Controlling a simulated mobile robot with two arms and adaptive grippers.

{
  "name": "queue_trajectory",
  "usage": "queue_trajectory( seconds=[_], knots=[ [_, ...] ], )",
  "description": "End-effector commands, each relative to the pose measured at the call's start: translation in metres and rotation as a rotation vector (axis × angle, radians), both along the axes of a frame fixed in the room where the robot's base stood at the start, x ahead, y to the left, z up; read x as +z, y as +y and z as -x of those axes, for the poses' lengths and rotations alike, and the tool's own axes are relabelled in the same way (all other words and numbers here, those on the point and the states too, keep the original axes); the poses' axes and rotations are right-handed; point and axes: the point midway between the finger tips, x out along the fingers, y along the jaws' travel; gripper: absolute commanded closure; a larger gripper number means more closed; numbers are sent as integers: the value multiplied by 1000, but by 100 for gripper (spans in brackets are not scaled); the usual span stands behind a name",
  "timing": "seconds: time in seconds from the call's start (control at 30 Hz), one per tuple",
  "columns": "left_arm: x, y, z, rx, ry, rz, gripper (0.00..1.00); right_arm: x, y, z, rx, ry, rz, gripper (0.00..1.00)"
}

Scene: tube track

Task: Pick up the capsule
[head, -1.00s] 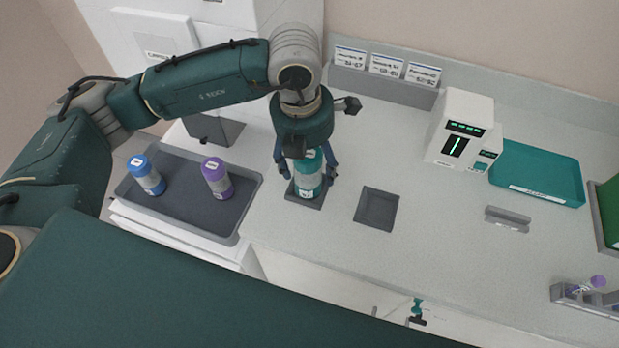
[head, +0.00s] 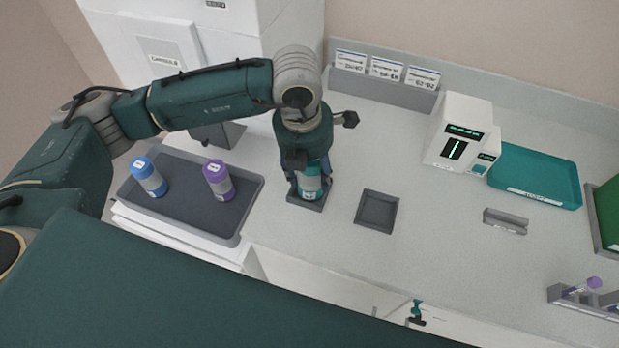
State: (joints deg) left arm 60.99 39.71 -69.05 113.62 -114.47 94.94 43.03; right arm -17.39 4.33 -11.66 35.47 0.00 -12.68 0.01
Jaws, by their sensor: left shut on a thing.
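A teal capsule (head: 310,186) with a pale label band stands upright on a small dark square pad (head: 303,204) on the counter. My left gripper (head: 309,178) comes down over it from above and is shut on it, with its fingers along the capsule's sides. The capsule's top is hidden by the gripper. A blue capsule (head: 149,177) and a purple capsule (head: 217,181) stand in the dark grey tray (head: 180,212) at the left. My right gripper is not in view.
An empty square pad (head: 377,211) lies right of the capsule. A white device (head: 460,135), a teal tray (head: 535,178) and a grey holder (head: 505,221) are farther right. A rack with a purple-capped tube (head: 593,283) is at lower right. A card rack (head: 385,85) lines the back.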

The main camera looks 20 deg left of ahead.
Motion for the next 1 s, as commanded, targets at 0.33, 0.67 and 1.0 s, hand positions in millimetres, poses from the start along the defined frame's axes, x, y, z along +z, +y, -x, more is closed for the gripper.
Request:
queue_trajectory(
  seconds=[0.33,0.67,1.0],
  knots=[
    [31,-2,-2,-2,-9,6,81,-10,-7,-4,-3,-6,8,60],
    [123,-2,-2,-1,-11,6,82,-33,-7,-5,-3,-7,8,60],
    [191,0,-1,1,-7,2,82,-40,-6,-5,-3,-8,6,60]
  ],
)
